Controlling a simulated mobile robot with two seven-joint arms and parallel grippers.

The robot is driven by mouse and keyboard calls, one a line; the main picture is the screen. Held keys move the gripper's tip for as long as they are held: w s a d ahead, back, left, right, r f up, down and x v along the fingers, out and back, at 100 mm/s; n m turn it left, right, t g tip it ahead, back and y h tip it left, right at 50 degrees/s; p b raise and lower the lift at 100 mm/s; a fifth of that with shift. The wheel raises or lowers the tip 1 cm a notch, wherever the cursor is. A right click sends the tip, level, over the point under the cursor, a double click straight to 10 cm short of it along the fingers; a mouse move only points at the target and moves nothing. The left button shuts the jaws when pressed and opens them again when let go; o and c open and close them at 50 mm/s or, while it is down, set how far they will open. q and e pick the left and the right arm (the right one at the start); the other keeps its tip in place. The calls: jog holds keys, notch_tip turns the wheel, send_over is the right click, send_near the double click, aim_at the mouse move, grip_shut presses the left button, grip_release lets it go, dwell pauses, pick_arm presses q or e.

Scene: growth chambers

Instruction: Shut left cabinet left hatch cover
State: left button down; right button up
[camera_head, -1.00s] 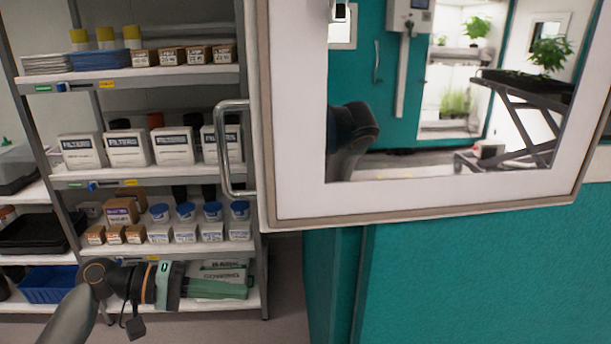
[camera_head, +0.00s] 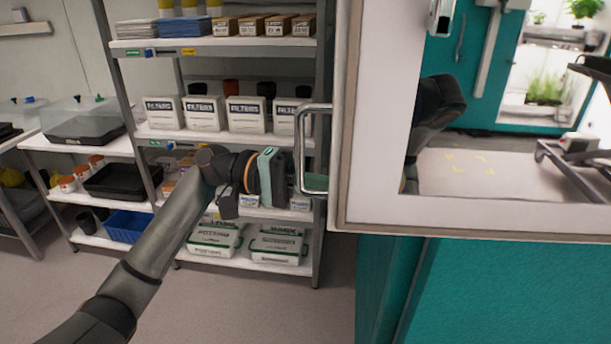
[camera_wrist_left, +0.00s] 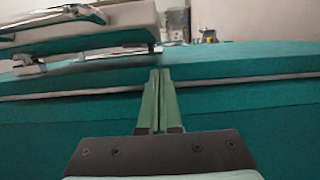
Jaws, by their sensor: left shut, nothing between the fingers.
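The hatch cover (camera_head: 358,140) is a pale framed panel with a clear window, at the right in the head view. It stands swung out from the teal cabinet (camera_head: 490,290). Its metal bar handle (camera_head: 302,150) is on its left edge. My left gripper (camera_head: 290,172) is just left of the handle in the head view; whether it touches the handle I cannot tell. In the left wrist view its green fingers (camera_wrist_left: 160,80) are shut together and empty, over the teal cabinet (camera_wrist_left: 230,65). A pale panel with metal bars (camera_wrist_left: 80,30) shows at upper left there. My right gripper is out of view.
A shelf rack (camera_head: 215,135) with filter boxes and bottles stands behind my left arm. A side table (camera_head: 80,148) with trays is at the left. The floor (camera_head: 260,310) in front of the rack is clear. My dark arm link shows through the window.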

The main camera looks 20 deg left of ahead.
aim_at(341, 210)
pick_arm(q)
jog(key=shift+s+d, duration=0.25)
jog(key=shift+s, duration=0.7)
jog(key=shift+s+d, duration=0.2)
jog(key=shift+s, duration=0.75)
jog(key=shift+s+d+p, duration=0.1)
jog(key=shift+p, duration=0.2)
